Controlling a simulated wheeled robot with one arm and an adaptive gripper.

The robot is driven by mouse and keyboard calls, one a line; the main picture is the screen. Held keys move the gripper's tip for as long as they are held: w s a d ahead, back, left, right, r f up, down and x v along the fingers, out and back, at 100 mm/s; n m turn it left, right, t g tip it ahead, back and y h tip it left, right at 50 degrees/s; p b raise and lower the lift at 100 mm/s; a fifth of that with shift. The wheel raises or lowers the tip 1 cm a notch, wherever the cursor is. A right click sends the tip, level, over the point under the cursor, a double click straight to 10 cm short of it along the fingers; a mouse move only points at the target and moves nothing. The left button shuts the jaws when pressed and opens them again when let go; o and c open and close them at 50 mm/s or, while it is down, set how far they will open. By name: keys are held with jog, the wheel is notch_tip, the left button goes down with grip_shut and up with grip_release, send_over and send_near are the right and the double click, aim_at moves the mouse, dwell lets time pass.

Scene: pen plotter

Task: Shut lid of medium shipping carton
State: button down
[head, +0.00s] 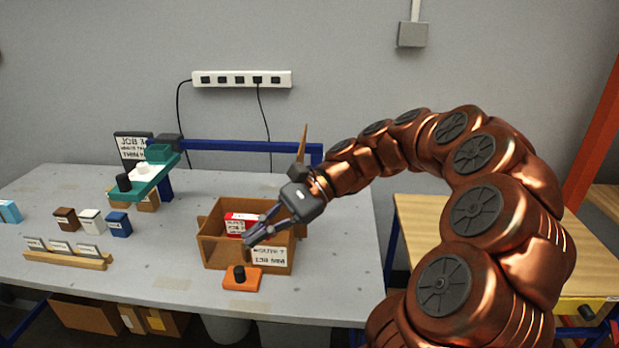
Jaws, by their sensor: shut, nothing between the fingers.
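The brown shipping carton (222,254) stands open on the grey table, with a white printed label (268,256) on its front. A red item (234,225) with white print shows inside it. A thin tan upright piece (302,146) rises behind my wrist; it may be the carton's raised lid seen nearly edge-on, but its lower part is hidden. My gripper (248,243) is shut and empty, pointing down and left across the carton's opening, its tips near the front wall. I cannot tell whether they touch it. My gripper hides part of the opening and the right side.
An orange block with a black knob (241,278) sits just in front of the carton. A teal and blue plotter frame (152,178) stands behind left. Small brown, white and blue boxes (92,221) and a wooden card holder (68,257) lie left. The table (345,250) is clear right of the carton.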

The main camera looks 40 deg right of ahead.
jog(key=d+m+t+y, duration=0.1)
jog(key=d+m+t, duration=1.05)
jog(key=d, duration=1.65)
jog(key=p+x, duration=0.2)
jog(key=x, duration=1.1)
jog(key=shift+w+a+f+p, duration=0.2)
jog(key=shift+a+p, duration=0.1)
jog(key=shift+p, duration=0.1)
jog(key=shift+m, duration=0.25)
jog(key=shift+r+g, duration=0.15)
jog(key=shift+g, duration=0.1)
